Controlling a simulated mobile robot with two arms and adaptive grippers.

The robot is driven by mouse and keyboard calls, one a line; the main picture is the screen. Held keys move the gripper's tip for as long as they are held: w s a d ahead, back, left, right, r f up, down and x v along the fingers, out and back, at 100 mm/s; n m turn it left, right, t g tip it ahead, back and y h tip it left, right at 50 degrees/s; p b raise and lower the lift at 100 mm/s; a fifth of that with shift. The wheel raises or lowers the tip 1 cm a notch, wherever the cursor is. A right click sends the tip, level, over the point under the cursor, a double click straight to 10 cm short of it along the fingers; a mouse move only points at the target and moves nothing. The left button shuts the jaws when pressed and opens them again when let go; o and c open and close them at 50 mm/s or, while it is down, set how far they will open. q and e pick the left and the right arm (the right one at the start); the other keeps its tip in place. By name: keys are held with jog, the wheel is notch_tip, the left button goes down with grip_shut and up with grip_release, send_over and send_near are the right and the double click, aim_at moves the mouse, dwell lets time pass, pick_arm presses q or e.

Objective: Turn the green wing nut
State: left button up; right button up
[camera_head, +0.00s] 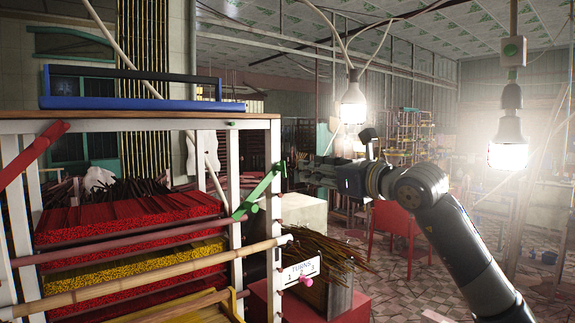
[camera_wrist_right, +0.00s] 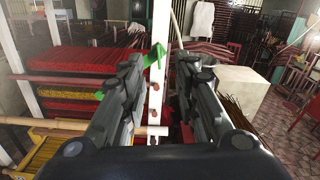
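The green wing nut (camera_head: 262,190) sits on the white upright post of the rack, its long wings slanting up to the right. In the right wrist view the green wing nut (camera_wrist_right: 154,56) shows beyond the fingertips, near the left finger. My right gripper (camera_head: 300,170) comes in from the right, close to the wing nut's upper end. In the wrist view its two fingers (camera_wrist_right: 158,65) are apart with nothing held between them. Whether a finger touches the wing nut cannot be told. My left gripper is not in view.
The rack holds red incense bundles (camera_head: 130,210) and a yellow layer. A red wing nut (camera_head: 32,155) is at its left. Below the green one hang a "TURNS" card (camera_head: 301,270) and pink peg (camera_head: 306,281). A bamboo pole (camera_head: 160,275) crosses the front. Lit bulbs (camera_head: 353,105) hang nearby.

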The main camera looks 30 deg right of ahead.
aim_at(285, 165)
jog(key=w+p, duration=0.1)
jog(key=w, duration=0.2)
jog(key=w+p, duration=0.2)
jog(key=w, duration=0.1)
jog(key=w+a+p, duration=0.1)
jog(key=w, duration=0.2)
jog(key=shift+r, duration=0.1)
jog(key=shift+w+f+p, duration=0.2)
jog(key=shift+w+p, duration=0.3)
jog(key=shift+w, duration=0.25)
jog(key=shift+c, duration=0.5)
grip_shut()
